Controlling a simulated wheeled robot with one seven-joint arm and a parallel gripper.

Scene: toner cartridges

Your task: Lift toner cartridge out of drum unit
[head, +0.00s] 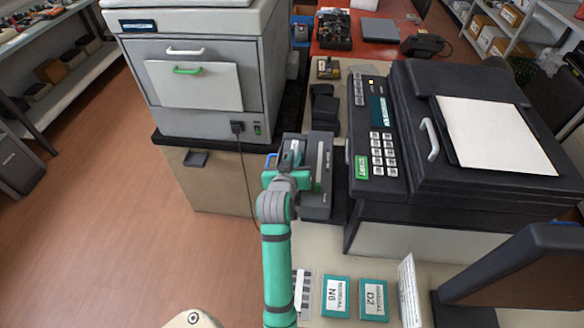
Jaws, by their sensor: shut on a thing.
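My gripper (297,153) is at the end of the teal and grey arm, in the middle of the head view. It is at the left side of a dark grey block with a lighter grey strip, which looks like the toner cartridge (318,188). The gripper is shut on it, though the wrist hides the fingertips and the exact grip. A black body that looks like the drum unit (339,187) shows just right of the cartridge, beside the copier. I cannot tell from this view whether the cartridge is seated in it or raised clear.
A grey printer (205,75) stands on a cabinet at left. A black copier (440,140) with a keypad stands close on the right. Two teal-edged boxes (336,296) (373,299) and a white upright card (408,292) are in front. A dark screen-like panel (520,265) is at lower right.

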